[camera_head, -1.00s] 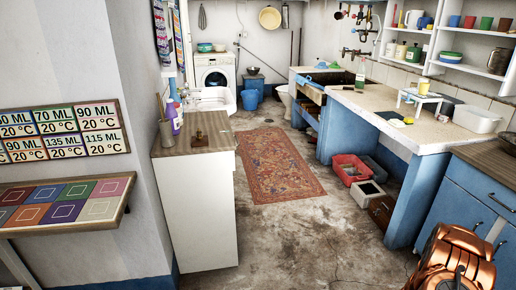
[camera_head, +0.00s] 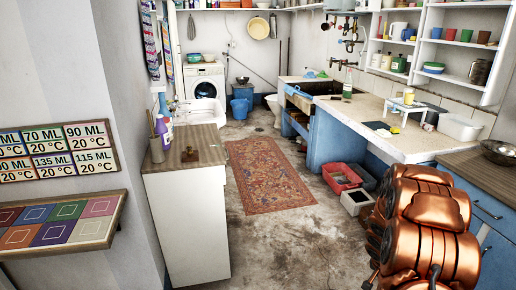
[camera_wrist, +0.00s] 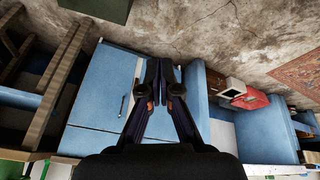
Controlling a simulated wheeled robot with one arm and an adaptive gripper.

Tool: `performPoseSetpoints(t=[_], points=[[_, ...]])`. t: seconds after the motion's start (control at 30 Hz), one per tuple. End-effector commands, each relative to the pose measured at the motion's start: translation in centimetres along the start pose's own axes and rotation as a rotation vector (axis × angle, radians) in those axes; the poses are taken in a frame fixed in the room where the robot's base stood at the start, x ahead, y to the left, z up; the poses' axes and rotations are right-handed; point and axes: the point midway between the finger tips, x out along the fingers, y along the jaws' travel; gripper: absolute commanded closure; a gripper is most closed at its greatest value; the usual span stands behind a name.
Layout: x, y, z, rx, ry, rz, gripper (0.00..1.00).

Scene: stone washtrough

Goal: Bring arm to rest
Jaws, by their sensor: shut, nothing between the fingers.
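My gripper (camera_wrist: 161,70) shows in the wrist view with its two dark fingers closed together and nothing between them. Behind it in that view are blue cabinet fronts (camera_wrist: 100,85) and the stained concrete floor (camera_wrist: 190,28). In the head view my copper-coloured arm is folded at the lower right, in front of the blue cabinets (camera_head: 490,212). The gripper itself does not show in the head view. I cannot tell the gap between the fingers and the cabinet.
The long counter (camera_head: 395,140) runs along the right, with a red crate (camera_head: 341,178) on the floor below. A white cabinet (camera_head: 186,225) stands left of the patterned rug (camera_head: 268,175). The floor between them is free. A colour-square board (camera_head: 60,225) juts from the left wall.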

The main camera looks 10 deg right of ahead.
Motion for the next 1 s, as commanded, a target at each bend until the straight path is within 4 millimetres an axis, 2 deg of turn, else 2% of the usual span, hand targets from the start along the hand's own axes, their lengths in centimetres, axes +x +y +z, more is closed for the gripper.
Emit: performPoseSetpoints(t=[0.03, 0.1, 0.27, 0.47, 0.77, 1.0], points=[[-2.2, -0.2, -0.3, -0.024, 0.012, 0.009, 1.00], [-4.5, -0.4, -0.2, -0.060, 0.018, 0.023, 1.00], [-9.8, -0.4, 0.8, -0.141, 0.019, 0.057, 1.00], [-16.1, -0.1, 2.8, -0.243, 0.002, 0.085, 1.00], [-24.9, 0.9, 7.9, -0.408, -0.062, 0.093, 1.00], [-31.1, 2.3, 13.0, -0.556, -0.136, 0.066, 1.00]])
